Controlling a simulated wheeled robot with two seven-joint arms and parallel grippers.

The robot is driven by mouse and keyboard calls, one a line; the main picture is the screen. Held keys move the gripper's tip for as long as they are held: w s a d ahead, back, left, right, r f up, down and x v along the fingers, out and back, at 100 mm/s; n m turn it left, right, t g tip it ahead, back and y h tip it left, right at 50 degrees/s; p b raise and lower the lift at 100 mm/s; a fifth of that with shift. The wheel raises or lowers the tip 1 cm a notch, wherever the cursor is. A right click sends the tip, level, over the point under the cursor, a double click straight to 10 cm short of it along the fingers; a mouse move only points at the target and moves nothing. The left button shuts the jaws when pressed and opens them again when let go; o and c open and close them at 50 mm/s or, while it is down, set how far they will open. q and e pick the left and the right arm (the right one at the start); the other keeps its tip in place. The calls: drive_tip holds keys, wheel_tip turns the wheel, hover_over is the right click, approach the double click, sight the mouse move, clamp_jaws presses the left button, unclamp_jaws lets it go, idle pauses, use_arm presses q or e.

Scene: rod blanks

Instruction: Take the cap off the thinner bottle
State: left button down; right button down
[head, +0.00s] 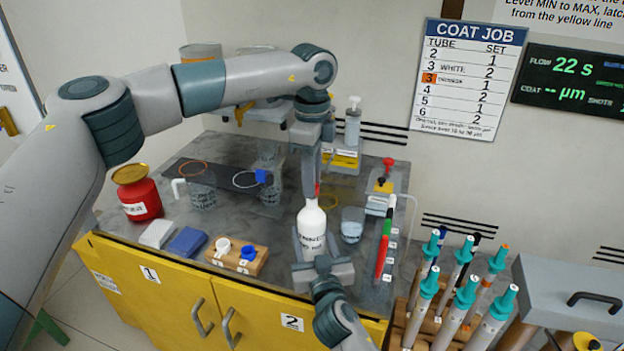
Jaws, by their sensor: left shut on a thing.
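A white bottle (312,222) with a dark printed label stands upright near the front middle of the grey bench. A small red tip (317,189), likely its cap, shows at the bottle's top, partly hidden by my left gripper. My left gripper (312,188) points down from above, shut at the bottle's top on what seems to be this red cap. I cannot tell whether the cap is loose from the neck. My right gripper (320,252) reaches from the front, its fingers on both sides of the bottle's lower body, seemingly closed on it.
A red jar with a gold lid (139,197) stands at the left. A glass beaker (352,224) and a rack with red and green pens (384,248) are close right of the bottle. A wooden block with white and blue caps (237,258) lies left. Teal-topped tubes (462,294) stand front right.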

use_arm(q)
drive_tip(key=shift+r, duration=2)
use_arm(e)
drive_tip(key=c, duration=0.7)
unclamp_jaws()
drive_tip(key=shift+s, duration=0.15)
use_arm(q)
drive_tip(key=shift+f+b, duration=0.75)
drive_tip(key=shift+f, duration=0.05)
use_arm(e)
drive_tip(key=s, duration=0.3)
drive_tip(key=s+d, duration=0.1)
drive_tip(key=s, duration=0.3)
drive_tip(key=s+d, duration=0.1)
drive_tip(key=s, duration=0.3)
drive_tip(key=shift+s+d, duration=0.15)
drive_tip(key=shift+s, duration=0.1)
